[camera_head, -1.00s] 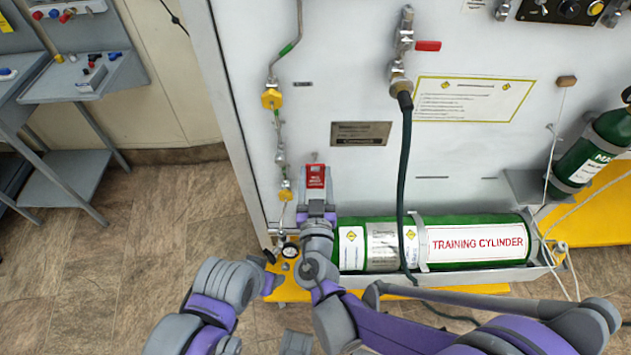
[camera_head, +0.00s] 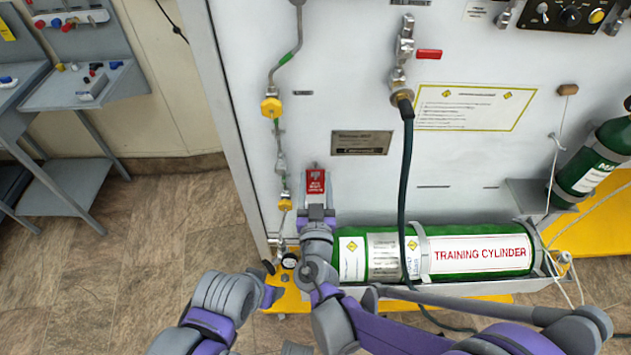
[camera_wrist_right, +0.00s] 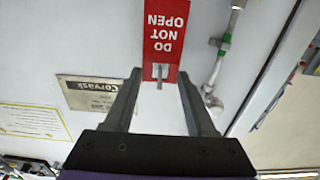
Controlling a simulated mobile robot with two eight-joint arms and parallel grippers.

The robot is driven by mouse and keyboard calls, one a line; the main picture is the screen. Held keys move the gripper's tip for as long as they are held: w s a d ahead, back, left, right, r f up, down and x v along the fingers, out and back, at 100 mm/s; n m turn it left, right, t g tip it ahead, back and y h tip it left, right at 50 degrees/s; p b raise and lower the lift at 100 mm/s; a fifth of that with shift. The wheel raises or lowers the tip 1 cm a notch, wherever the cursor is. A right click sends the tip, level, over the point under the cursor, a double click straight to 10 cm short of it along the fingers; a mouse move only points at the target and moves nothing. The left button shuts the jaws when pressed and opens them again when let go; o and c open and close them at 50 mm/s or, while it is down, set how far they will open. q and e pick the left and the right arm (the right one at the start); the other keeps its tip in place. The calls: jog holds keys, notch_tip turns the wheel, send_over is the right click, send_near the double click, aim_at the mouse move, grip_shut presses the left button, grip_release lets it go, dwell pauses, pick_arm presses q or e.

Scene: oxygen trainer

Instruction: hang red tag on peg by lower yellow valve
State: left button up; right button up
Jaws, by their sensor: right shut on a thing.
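The red tag (camera_head: 316,186) stands upright, close to the white panel, right of the lower yellow valve (camera_head: 285,204). In the right wrist view the tag (camera_wrist_right: 166,35) reads DO NOT OPEN upside down. How far the tag sits on the peg is unclear. My left gripper (camera_head: 271,295) is low in the head view, its jaws unclear.
A green training cylinder (camera_head: 480,254) lies right of my right gripper. A dark hose (camera_head: 405,190) hangs in front of the panel. A pressure gauge (camera_head: 289,260) sits below the lower valve. A grey side table (camera_head: 62,88) stands at far left.

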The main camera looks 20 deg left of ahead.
jog(key=o, duration=1.4)
jog(key=shift+s, duration=0.15)
